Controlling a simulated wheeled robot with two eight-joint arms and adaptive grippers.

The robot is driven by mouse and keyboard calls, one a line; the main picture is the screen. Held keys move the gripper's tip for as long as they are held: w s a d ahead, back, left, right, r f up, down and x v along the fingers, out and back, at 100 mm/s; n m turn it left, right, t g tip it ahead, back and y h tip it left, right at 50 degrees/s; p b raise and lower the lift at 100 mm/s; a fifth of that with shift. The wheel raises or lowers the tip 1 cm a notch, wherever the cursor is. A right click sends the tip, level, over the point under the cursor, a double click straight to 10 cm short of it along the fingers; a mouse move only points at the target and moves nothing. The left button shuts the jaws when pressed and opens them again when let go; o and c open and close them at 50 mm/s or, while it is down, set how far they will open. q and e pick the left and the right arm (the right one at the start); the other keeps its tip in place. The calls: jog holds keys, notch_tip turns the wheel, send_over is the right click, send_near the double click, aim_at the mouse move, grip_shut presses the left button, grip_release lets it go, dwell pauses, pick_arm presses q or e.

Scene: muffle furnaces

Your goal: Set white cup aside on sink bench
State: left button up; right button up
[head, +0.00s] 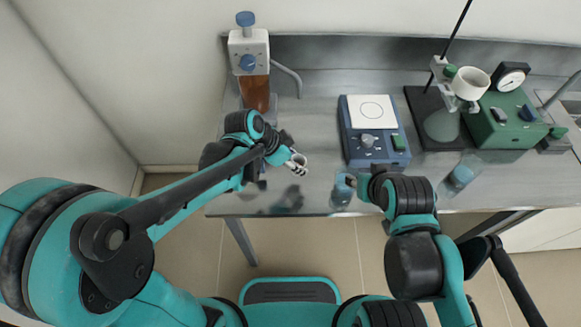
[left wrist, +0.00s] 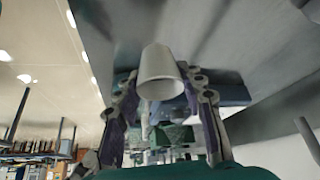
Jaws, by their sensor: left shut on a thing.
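A white cup (left wrist: 160,72) shows between the two fingers of my left gripper (left wrist: 165,105) in the left wrist view, and the gripper is shut on it. In the head view, my left gripper (head: 297,163) is over the front left part of the metal bench (head: 318,110); a small pale shape shows at its fingertips, too small to make out clearly. My right gripper (head: 352,182) is at the front edge of the bench, near a clear blue-topped vessel (head: 342,191). Its fingers are mostly hidden, so its opening is unclear.
A blue hotplate device (head: 372,150) stands mid-bench. To its right are a filtration stand with a white funnel (head: 470,83) and a green pump box (head: 505,122). A bottle with brown liquid (head: 255,92) stands at the back left. Another blue-capped vessel (head: 462,176) is at the front right.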

pick_arm(q)
jog(key=shift+w+a+f+b, duration=0.35)
jog(key=shift+w+a+f, duration=0.7)
jog(key=shift+a, duration=0.1)
notch_tip(320, 180, down, 4)
jog(key=shift+b, duration=1.05)
jog(key=shift+r, duration=0.1)
jog(key=o, duration=1.1)
jog(key=shift+o, duration=0.2)
